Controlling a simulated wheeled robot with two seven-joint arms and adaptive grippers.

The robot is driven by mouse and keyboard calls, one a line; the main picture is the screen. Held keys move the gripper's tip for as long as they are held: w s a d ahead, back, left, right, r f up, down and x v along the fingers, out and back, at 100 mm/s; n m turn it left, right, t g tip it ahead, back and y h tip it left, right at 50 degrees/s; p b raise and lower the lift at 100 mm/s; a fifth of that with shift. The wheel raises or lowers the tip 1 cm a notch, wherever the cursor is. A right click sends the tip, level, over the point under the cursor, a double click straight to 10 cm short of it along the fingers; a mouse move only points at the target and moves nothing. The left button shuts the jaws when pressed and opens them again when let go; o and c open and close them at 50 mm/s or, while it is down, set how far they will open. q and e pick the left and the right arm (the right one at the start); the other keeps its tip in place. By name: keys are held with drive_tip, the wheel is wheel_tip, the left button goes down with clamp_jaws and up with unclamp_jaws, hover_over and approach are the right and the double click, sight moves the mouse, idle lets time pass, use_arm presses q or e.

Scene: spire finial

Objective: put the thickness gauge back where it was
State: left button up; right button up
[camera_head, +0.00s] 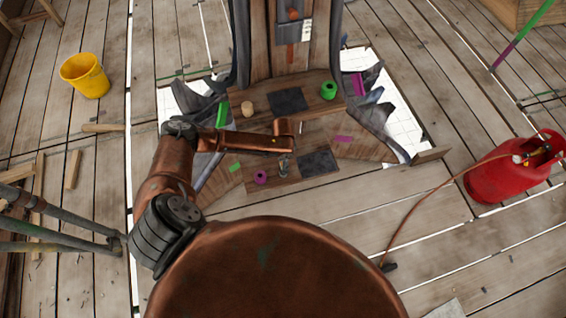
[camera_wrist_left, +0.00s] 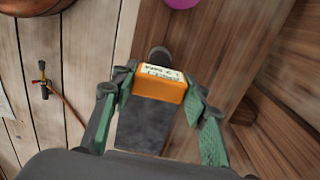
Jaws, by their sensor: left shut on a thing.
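My left gripper (camera_wrist_left: 158,88) is shut on the thickness gauge (camera_wrist_left: 160,90), an orange block with a pale printed label and a dark rounded end. Its fingers press on both sides of the gauge. In the wrist view a dark grey pad (camera_wrist_left: 143,132) lies below the gauge; I cannot tell how high the gauge is above it. In the head view the left gripper (camera_head: 284,166) is over the front of the wooden bench (camera_head: 222,190), left of the front dark pad (camera_head: 318,163). The gauge is hard to make out there. My right gripper is not in view.
A magenta roll (camera_head: 260,177), a green roll (camera_head: 329,90), a wooden cylinder (camera_head: 247,109) and a back dark pad (camera_head: 288,100) are on the bench. A tall wooden spire piece (camera_head: 290,55) rises behind. A red gas cylinder (camera_head: 505,170) stands right; a yellow bucket (camera_head: 84,76) stands left.

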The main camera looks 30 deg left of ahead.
use_arm(q)
drive_tip(key=shift+r, duration=0.15)
drive_tip(key=o, duration=1.3)
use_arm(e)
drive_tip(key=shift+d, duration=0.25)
use_arm(q)
drive_tip(key=shift+r+p, duration=1.55)
drive_tip(key=shift+r, duration=4.45)
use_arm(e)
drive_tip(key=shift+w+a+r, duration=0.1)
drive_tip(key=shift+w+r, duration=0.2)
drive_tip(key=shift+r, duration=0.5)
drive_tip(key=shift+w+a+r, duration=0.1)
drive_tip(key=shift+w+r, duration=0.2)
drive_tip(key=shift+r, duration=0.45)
